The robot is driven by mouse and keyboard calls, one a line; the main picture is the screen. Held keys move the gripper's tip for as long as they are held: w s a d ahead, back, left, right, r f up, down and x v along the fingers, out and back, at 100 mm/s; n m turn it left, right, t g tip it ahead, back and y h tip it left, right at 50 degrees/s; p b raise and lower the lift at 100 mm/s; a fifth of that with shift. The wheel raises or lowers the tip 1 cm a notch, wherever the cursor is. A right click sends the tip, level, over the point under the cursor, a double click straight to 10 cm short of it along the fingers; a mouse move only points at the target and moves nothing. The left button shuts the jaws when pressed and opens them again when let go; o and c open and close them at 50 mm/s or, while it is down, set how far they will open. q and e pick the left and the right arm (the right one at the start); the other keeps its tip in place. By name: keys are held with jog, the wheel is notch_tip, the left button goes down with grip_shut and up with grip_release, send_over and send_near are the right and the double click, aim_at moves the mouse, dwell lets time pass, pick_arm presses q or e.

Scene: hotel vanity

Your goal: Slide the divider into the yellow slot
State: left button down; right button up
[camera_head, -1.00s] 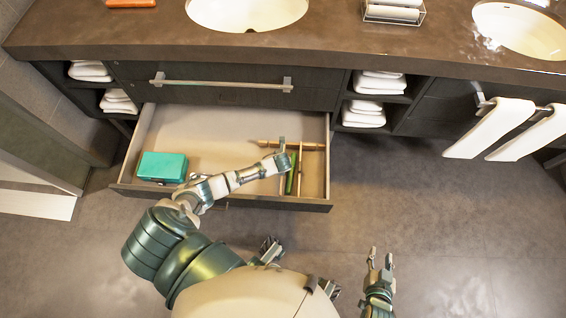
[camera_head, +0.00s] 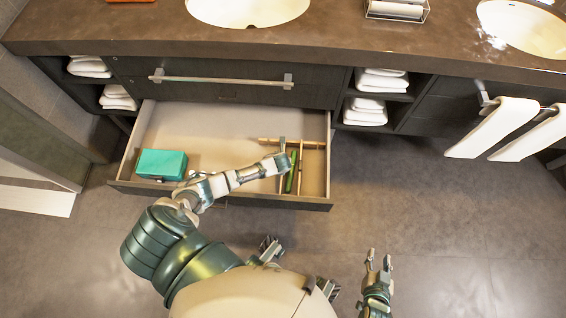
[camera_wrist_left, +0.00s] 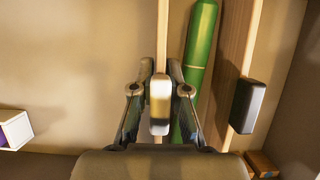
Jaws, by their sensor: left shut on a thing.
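My left gripper (camera_head: 281,161) reaches into the open drawer (camera_head: 215,122). In the left wrist view its two fingers are shut on the divider (camera_wrist_left: 163,35), a thin wooden strip with a pale, yellowish end cap (camera_wrist_left: 160,105) between them. The divider runs roughly front to back, left of a green cylinder (camera_wrist_left: 199,50). A second wooden strip (camera_wrist_left: 240,40) with a dark end cap lies right of the cylinder. I cannot pick out a yellow slot in either view. My right gripper (camera_head: 379,261) is empty and open over the floor, right of the drawer.
A wooden crossbar (camera_head: 305,144) lies across the right part of the drawer. A teal box (camera_head: 161,164) sits at the drawer's front left. The drawer's middle is largely clear. The dark countertop (camera_head: 120,32) overhangs behind, and towels (camera_head: 366,111) fill shelves to the right.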

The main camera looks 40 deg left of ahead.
pick_arm(q)
jog(key=c, duration=1.1)
grip_release()
jog(key=v, duration=1.2)
